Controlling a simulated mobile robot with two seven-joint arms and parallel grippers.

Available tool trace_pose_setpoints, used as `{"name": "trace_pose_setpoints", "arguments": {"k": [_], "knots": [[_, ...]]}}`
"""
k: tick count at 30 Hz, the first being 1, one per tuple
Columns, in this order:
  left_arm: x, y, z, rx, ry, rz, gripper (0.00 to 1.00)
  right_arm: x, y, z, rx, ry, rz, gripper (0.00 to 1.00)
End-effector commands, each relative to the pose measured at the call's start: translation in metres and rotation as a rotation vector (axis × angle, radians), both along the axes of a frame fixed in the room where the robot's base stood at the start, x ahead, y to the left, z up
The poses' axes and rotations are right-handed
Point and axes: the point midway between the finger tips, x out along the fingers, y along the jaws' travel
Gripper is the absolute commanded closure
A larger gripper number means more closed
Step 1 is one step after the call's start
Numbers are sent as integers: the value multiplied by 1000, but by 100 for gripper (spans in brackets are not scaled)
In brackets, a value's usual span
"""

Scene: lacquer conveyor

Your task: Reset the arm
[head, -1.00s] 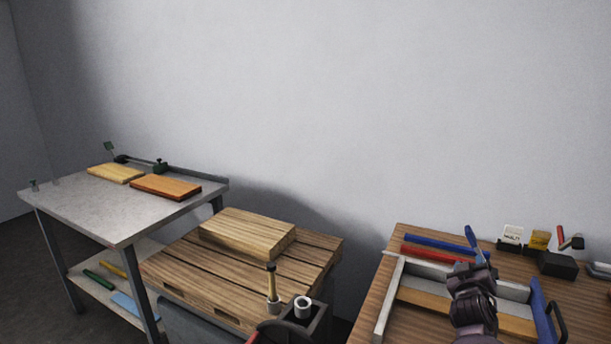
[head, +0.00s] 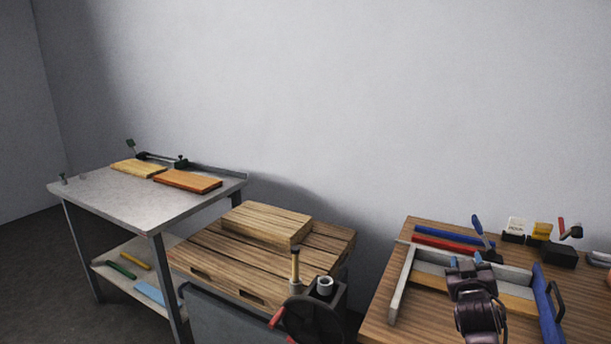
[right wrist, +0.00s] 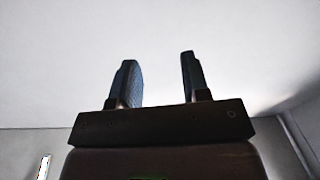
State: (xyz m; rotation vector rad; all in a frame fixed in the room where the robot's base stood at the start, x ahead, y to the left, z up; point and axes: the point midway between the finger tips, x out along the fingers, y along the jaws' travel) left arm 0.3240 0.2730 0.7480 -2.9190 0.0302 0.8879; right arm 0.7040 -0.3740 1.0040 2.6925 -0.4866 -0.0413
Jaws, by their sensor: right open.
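My right gripper (head: 470,264) shows at the lower right of the head view, above the wooden table (head: 384,312). In the right wrist view its two fingers (right wrist: 160,82) stand apart with nothing between them. Behind them is only a pale plain surface. My left gripper is in neither view.
The table under my right gripper carries a grey and wooden frame (head: 402,285), a blue-handled tool (head: 548,305), red and blue bars (head: 445,245) and a dark block (head: 558,255). Left are a slatted wooden bench (head: 215,262) and a grey metal table (head: 120,197) with boards.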

Motion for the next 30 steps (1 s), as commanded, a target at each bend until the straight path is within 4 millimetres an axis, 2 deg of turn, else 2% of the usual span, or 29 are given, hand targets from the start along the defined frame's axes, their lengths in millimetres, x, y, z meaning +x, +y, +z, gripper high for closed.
{"name": "trace_pose_setpoints", "arguments": {"k": [5, 11, 17, 22, 30], "knots": [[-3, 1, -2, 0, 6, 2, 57, -33, 20, -25, 61, 17, 77, 57], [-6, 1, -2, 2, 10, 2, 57, -87, 46, -71, 145, 81, 168, 57], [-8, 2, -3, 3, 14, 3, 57, -157, 73, -125, 241, 184, 246, 57], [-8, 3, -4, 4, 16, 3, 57, -223, 92, -168, 320, 288, 285, 57], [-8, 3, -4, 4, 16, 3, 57, -332, 107, -229, 390, 475, 281, 57]]}}
